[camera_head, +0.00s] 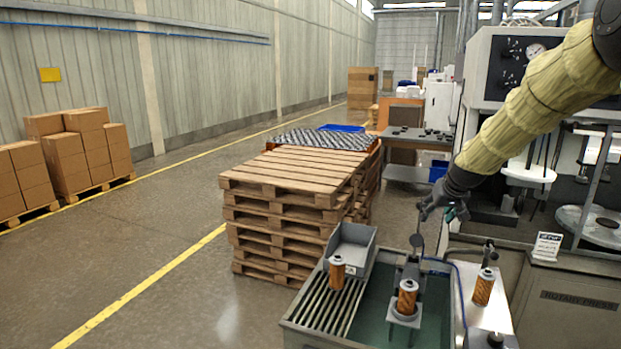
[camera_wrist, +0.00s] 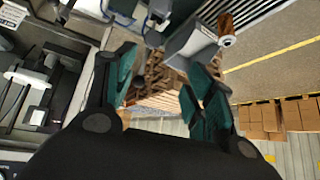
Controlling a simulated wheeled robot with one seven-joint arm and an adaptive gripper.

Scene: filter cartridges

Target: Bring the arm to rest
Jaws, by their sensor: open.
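My gripper (camera_head: 446,212) hangs at the end of my arm, above the back right of the work station, beside the press. In the wrist view my gripper (camera_wrist: 160,84) has its two green-lined fingers spread apart, with nothing between them. One orange filter cartridge (camera_head: 337,272) stands at the slatted rack, in front of a grey bin (camera_head: 358,238). A second cartridge (camera_head: 407,298) stands on a small fixture in the green tray. A third cartridge (camera_head: 484,287) stands on the light plate to the right. One cartridge (camera_wrist: 226,28) also shows in the wrist view. None touches my gripper.
A stack of wooden pallets (camera_head: 290,190) stands behind the station. A rotary press (camera_head: 570,300) with a small sign (camera_head: 547,246) fills the right side. Boxes (camera_head: 75,155) stand along the left wall. The floor between is clear.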

